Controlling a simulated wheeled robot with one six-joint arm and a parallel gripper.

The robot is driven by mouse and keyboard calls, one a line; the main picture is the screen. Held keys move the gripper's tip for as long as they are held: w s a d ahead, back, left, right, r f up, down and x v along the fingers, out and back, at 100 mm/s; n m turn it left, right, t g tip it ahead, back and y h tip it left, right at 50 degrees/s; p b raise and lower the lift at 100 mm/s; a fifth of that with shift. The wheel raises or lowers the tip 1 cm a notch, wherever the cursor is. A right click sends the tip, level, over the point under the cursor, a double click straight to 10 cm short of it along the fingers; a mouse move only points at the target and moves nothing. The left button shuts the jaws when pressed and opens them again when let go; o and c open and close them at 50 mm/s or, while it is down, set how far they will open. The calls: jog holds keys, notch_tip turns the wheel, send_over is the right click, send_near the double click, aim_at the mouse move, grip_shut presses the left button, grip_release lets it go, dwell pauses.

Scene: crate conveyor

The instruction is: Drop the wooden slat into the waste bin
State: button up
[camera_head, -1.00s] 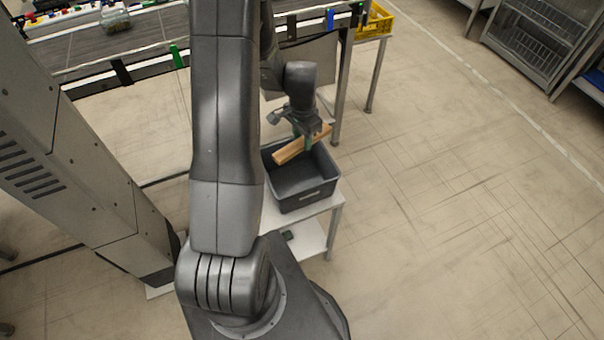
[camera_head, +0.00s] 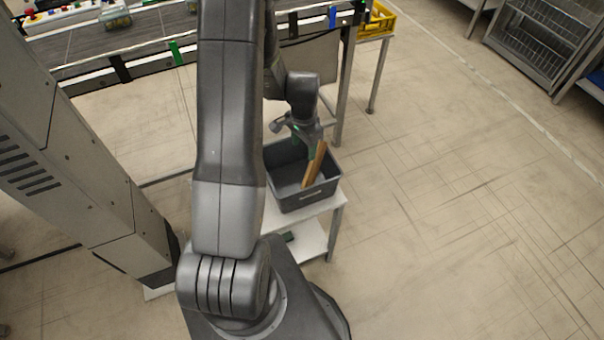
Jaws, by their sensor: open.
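The wooden slat (camera_head: 315,166) is a light brown bar, tilted steeply, at the right side of the dark grey waste bin (camera_head: 313,196). Its lower end is inside the bin's outline, and I cannot tell whether it touches the bottom. My gripper (camera_head: 312,151) is over the bin, right by the slat's upper part, with its jaws open. Whether the jaws still touch the slat is too small to tell. The bin's left side is partly hidden behind my arm.
The bin stands on a small white table (camera_head: 318,207) with a lower shelf. A conveyor (camera_head: 150,35) runs behind at the upper left. A yellow crate (camera_head: 377,20) stands at the back, and a wire rack (camera_head: 540,40) at the upper right. The floor to the right is clear.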

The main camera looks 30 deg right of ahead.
notch_tip(320, 180, up, 14)
jog(key=b, duration=0.1)
dwell(0.5)
jog(key=shift+f, duration=0.2)
notch_tip(320, 180, down, 14)
jog(key=p, duration=0.1)
notch_tip(320, 180, up, 5)
jog(key=p, duration=0.2)
jog(key=shift+f+p, duration=0.15)
jog(key=shift+p, duration=0.15)
jog(key=shift+f, duration=0.15)
